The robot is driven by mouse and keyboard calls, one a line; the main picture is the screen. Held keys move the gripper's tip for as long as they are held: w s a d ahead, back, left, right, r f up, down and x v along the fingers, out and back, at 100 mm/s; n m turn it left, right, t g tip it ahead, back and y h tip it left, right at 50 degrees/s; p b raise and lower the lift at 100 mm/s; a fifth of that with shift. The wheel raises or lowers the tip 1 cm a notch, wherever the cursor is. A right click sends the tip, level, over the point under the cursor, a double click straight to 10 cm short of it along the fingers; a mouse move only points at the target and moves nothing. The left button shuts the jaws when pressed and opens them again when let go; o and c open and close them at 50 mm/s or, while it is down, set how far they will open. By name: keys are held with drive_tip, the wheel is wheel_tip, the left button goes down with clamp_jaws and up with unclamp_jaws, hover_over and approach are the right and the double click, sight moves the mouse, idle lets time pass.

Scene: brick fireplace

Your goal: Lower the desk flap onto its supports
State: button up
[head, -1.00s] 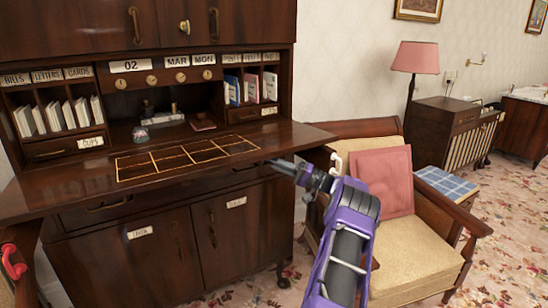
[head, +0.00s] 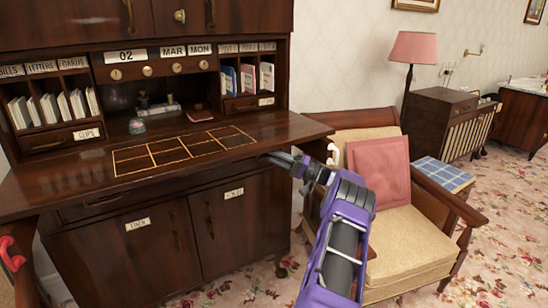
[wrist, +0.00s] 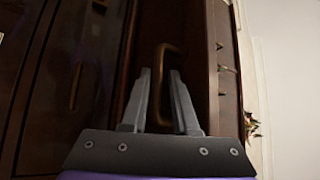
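The desk flap (head: 70,180) lies about level in front of the pigeonholes, with a gold-lined grid on its top. My gripper (head: 272,158) is just below the flap's front edge, near its right end. In the wrist view my gripper (wrist: 162,75) has its two fingers apart, with a brass pull handle (wrist: 165,58) between or just beyond the tips. I cannot tell whether they touch it. The flap's supports cannot be made out clearly; the flap hides the area beneath it.
Labelled cabinet doors (head: 142,255) stand below the flap. A glass jar (head: 137,126) and a red item (head: 200,114) are behind the grid. An armchair (head: 410,245) with a pink cushion (head: 380,170) stands close on the right. Patterned carpet (head: 500,220) is free farther right.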

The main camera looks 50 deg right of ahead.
drive_tip(key=v, duration=1.2)
idle(1.1)
